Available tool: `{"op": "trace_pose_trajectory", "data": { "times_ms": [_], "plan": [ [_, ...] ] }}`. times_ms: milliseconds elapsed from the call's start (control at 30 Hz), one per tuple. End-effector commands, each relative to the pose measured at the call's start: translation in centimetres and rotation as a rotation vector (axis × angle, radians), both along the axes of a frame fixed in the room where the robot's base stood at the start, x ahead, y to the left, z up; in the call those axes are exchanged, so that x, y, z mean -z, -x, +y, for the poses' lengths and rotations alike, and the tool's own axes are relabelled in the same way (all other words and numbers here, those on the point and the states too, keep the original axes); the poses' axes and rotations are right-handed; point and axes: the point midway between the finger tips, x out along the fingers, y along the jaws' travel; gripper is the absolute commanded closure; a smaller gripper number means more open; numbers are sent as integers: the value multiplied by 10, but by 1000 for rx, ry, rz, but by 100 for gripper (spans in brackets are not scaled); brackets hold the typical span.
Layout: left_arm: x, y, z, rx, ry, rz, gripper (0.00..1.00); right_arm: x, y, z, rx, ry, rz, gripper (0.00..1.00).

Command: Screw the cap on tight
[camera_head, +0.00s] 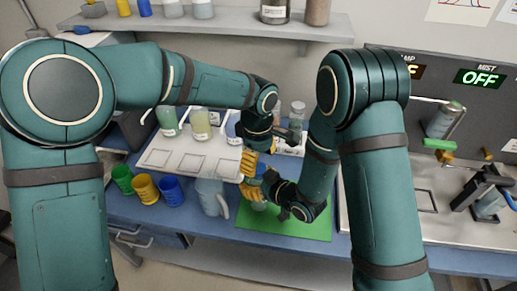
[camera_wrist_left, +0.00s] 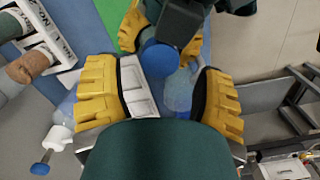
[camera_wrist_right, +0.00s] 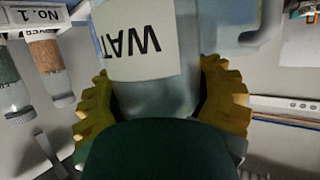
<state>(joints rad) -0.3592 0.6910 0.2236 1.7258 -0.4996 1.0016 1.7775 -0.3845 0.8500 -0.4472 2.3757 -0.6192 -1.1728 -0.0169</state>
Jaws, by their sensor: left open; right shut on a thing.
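A pale blue bottle with a white label that begins "WAT" (camera_wrist_right: 145,45) stands between the fingers of my right gripper in the right wrist view; in the head view its lower part (camera_head: 259,206) shows over the green mat. My right gripper (camera_head: 256,191) is shut on it from the side. The round blue cap (camera_wrist_left: 160,57) shows from above in the left wrist view, over the right gripper. Its seating on the bottle is hidden. My left gripper (camera_head: 250,161) is open above the right one, its two yellow fingers (camera_wrist_left: 163,95) apart on either side of the cap's line.
A translucent jug (camera_head: 212,196) stands just left of the grippers. Green (camera_head: 122,179), yellow (camera_head: 145,188) and blue (camera_head: 171,191) cups stand farther left. A white tray (camera_head: 165,160) lies behind. The front of the green mat (camera_head: 285,226) is clear.

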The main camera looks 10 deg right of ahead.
Motion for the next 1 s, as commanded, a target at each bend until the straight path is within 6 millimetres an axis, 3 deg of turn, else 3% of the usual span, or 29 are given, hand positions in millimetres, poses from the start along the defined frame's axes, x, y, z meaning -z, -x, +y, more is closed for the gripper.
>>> {"op": "trace_pose_trajectory", "data": {
  "times_ms": [233, 633, 667, 833, 1000],
  "plan": [
    [28, 1, 0, 0, 0, 2, 32, -1, 0, 0, 0, -1, -2, 100],
    [33, 1, -1, 0, 1, 0, 32, -1, 0, 0, 0, -1, -2, 100],
    [33, 1, -1, 0, 1, 0, 37, -1, 0, 0, 0, -1, -2, 100],
    [33, 1, -1, 0, 1, -1, 97, -1, 0, 0, 0, -1, -2, 100],
    [33, 1, -1, 0, 1, -1, 100, -1, 0, 0, 0, -1, -2, 100]
  ]
}}
